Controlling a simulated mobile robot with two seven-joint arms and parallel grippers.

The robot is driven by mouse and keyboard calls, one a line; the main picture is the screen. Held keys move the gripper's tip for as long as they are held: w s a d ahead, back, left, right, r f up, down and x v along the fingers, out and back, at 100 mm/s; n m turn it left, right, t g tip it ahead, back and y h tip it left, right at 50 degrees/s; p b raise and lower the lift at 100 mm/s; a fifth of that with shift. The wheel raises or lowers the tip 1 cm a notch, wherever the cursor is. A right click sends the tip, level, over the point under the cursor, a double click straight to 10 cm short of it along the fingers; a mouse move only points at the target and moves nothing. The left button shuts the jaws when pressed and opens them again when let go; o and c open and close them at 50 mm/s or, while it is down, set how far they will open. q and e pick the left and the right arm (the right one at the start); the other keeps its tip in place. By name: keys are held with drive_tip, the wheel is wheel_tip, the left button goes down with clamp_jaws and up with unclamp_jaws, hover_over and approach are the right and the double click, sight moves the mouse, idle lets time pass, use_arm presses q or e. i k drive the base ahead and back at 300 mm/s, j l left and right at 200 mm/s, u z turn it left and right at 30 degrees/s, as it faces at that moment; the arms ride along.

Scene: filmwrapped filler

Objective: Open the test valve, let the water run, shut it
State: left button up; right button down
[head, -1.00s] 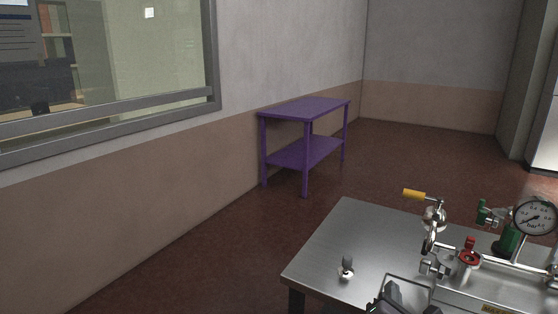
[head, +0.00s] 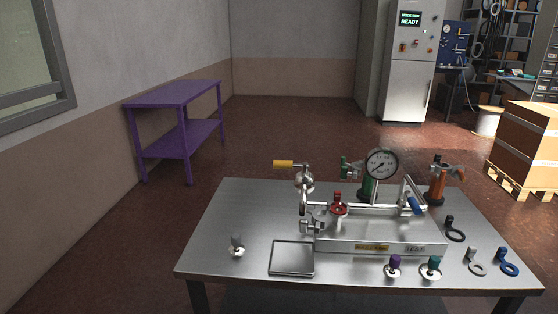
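A pipe rig with a metal base (head: 375,232) stands on the steel table (head: 215,225). It carries a yellow-handled lever (head: 284,164) at its upper left, a red handwheel (head: 338,207), a round pressure gauge (head: 382,164) and a blue-handled lever (head: 414,205) at right. The front has a yellow label (head: 372,247) and a pale label (head: 415,248), too small to read surely. I cannot tell which handle is the test valve. A shallow square tray (head: 292,258) lies at the rig's front left. No running water shows. Neither gripper is in view.
Small knobbed pieces in grey (head: 237,245), purple (head: 394,266) and green (head: 431,267) stand on the table. Ringed tags (head: 475,262) lie at right. A green clamp (head: 352,170) and an orange one (head: 437,182) stand behind. A purple side table (head: 175,95) is at left.

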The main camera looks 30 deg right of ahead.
sight(416, 209)
drive_tip(key=z, duration=1.75)
drive_tip(key=i+l, duration=0.15)
drive_tip(key=l, duration=0.15)
drive_tip(key=i+l+u, duration=0.1)
drive_tip(key=l, duration=0.2)
drive_tip(key=i, duration=0.05)
